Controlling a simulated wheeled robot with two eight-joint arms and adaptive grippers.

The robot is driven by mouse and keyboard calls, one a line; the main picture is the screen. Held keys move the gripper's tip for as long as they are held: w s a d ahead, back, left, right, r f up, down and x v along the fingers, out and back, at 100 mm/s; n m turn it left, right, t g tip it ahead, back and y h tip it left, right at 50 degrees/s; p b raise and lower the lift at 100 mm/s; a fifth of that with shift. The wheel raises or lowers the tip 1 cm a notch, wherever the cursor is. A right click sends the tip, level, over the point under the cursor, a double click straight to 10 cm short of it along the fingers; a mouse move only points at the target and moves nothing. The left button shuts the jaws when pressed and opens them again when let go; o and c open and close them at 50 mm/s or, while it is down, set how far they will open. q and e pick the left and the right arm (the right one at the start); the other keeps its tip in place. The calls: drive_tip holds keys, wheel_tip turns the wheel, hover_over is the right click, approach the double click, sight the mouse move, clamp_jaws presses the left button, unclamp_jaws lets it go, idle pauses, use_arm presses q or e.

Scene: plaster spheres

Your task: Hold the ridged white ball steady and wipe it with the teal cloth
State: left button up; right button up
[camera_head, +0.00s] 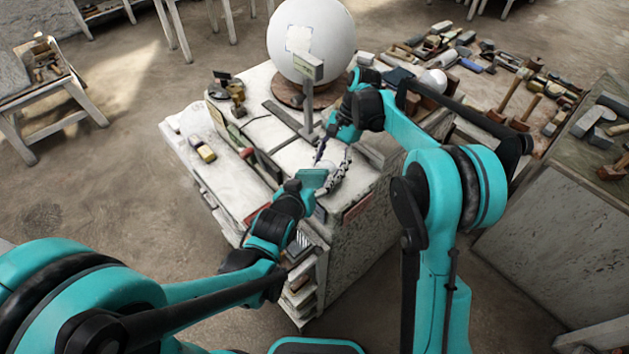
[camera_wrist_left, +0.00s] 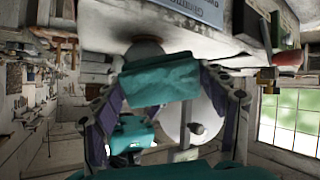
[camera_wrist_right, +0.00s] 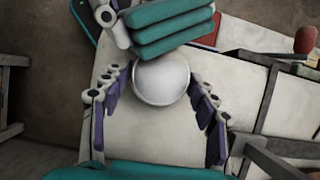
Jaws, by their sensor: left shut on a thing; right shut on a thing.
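The white ball (camera_wrist_right: 162,80) sits between the fingers of my right gripper (camera_wrist_right: 162,78), which is shut on it. Its surface looks smooth here; I cannot make out ridges. In the head view the ball (camera_head: 328,166) is small and partly covered by the grippers. My left gripper (camera_head: 314,184) is shut on the teal cloth (camera_wrist_left: 160,80), a folded pad across its fingertips. In the right wrist view the layered cloth (camera_wrist_right: 172,28) is right beside the ball's upper edge. I cannot tell whether they touch.
The white worktable (camera_head: 258,135) lies under both grippers, with small blocks and tools along its left side. A large white sphere (camera_head: 325,35) stands on a round base at its back. A stool (camera_head: 45,100) is at left. A bench (camera_head: 560,220) with tools stands at right.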

use_arm(q)
drive_tip(key=shift+s+d+r, duration=0.1)
drive_tip(key=shift+d+r, duration=0.05)
drive_tip(key=shift+d, duration=0.55)
drive_tip(key=shift+s+d+r, duration=0.1)
drive_tip(key=shift+d+r, duration=0.1)
drive_tip(key=shift+d, duration=0.55)
drive_tip(key=shift+s+d+r, duration=0.1)
drive_tip(key=shift+d+r, duration=0.05)
drive_tip(key=shift+d, duration=0.55)
drive_tip(key=shift+a, duration=0.1)
drive_tip(key=shift+w+a+f, duration=0.1)
drive_tip(key=shift+a+f, duration=0.05)
drive_tip(key=shift+a, duration=0.55)
drive_tip(key=shift+w+a+f, duration=0.15)
drive_tip(key=shift+a+f, duration=0.05)
drive_tip(key=shift+a, duration=0.5)
drive_tip(key=shift+w+a+f, duration=0.1)
drive_tip(key=shift+a+f, duration=0.05)
drive_tip(key=shift+a, duration=0.55)
drive_tip(key=shift+s+d+r, duration=0.1)
drive_tip(key=shift+d+r, duration=0.05)
drive_tip(key=shift+d, duration=0.6)
drive_tip(key=shift+s+d+r, duration=0.1)
drive_tip(key=shift+d+r, duration=0.1)
drive_tip(key=shift+d, duration=0.5)
drive_tip(key=shift+s+d+r, duration=0.1)
drive_tip(key=shift+d+r, duration=0.05)
drive_tip(key=shift+d, duration=0.6)
drive_tip(key=shift+a, duration=0.1)
